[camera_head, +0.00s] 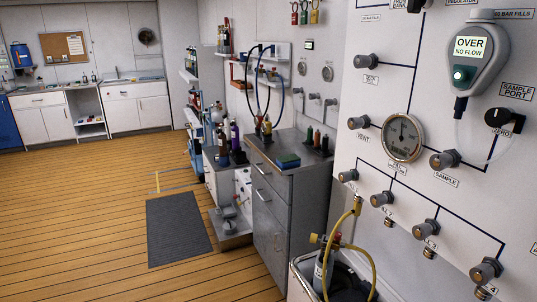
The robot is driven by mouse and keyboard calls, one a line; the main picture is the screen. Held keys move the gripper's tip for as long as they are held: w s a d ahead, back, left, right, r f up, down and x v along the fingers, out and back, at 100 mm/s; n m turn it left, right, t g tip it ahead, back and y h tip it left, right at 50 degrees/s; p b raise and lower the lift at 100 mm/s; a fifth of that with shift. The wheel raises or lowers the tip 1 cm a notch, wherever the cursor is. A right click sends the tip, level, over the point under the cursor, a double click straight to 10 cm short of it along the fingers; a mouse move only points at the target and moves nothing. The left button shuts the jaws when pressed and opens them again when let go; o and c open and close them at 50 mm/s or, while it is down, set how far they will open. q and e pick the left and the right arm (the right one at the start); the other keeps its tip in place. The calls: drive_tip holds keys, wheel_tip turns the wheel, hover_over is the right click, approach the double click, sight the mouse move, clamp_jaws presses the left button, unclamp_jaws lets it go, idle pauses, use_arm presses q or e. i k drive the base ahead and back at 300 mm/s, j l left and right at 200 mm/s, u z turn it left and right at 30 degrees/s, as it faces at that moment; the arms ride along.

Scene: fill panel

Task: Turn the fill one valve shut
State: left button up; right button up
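A white fill panel (395,60) stands on the right with black flow lines. A slanted row of grey fill knobs runs along its lower part. The first and leftmost knob (347,176), which appears to be the fill one valve, sits above a brass fitting (357,205) with a yellow hose (373,268). Its label is too small to read, and I cannot tell whether it is open or shut. Further right are the second knob (381,199), a third knob (426,229) marked 3 and a fourth knob (486,270) marked 4. Neither gripper is in view.
A round gauge (403,138), a vent knob (359,122) and a sample knob (445,160) sit above the row. A bin (303,281) with a cylinder (322,272) stands below the panel. A grey cabinet (290,200) is to its left. The wooden floor (85,215) is open.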

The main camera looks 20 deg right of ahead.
sight(345, 177)
drive_tip(key=i+z, duration=0.1)
drive_tip(key=z, duration=0.75)
drive_tip(key=i+j+z, duration=0.1)
drive_tip(key=z, duration=0.35)
drive_tip(key=j+z, duration=0.15)
drive_tip(key=z, duration=0.25)
